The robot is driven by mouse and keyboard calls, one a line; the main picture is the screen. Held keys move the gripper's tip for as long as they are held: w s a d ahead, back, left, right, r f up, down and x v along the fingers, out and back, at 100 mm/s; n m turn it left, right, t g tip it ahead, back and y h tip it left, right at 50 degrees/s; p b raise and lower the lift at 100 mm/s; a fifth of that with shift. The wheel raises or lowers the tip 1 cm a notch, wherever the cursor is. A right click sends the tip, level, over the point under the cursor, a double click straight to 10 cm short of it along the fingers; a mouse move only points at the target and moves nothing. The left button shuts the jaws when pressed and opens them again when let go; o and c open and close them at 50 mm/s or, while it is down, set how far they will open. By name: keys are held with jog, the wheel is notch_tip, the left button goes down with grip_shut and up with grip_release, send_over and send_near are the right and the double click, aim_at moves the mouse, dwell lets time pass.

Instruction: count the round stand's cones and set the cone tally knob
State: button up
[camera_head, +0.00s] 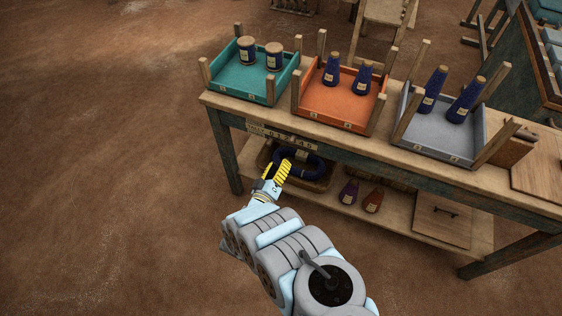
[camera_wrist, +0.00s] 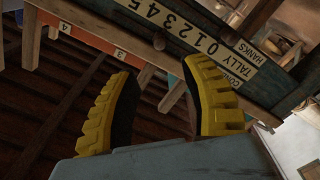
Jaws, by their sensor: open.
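The tally strip (camera_head: 283,136) is a pale numbered label on the front edge of the wooden table. In the wrist view the strip (camera_wrist: 205,42) is tilted and reads TALLY with numbers 0 to 5. A small dark round piece (camera_wrist: 159,42) beside the numbers may be the tally knob; I cannot tell for sure. My gripper (camera_head: 283,171) has yellow fingers and is just below and in front of the strip. In the wrist view the gripper (camera_wrist: 163,75) is open and empty, its fingers apart below the strip. I cannot make out a round stand in either view.
On the table (camera_head: 205,98) stand a teal tray (camera_head: 226,77), an orange tray (camera_head: 330,104) and a grey tray (camera_head: 440,137), each with two blue yarn packages. The lower shelf (camera_head: 330,205) holds a dark blue coil (camera_head: 315,160) and two small cones. The floor at left is clear.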

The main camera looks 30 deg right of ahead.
jog(key=shift+s+a+r, duration=0.1)
jog(key=shift+s+a, duration=0.15)
jog(key=shift+a, duration=0.15)
dwell(0.5)
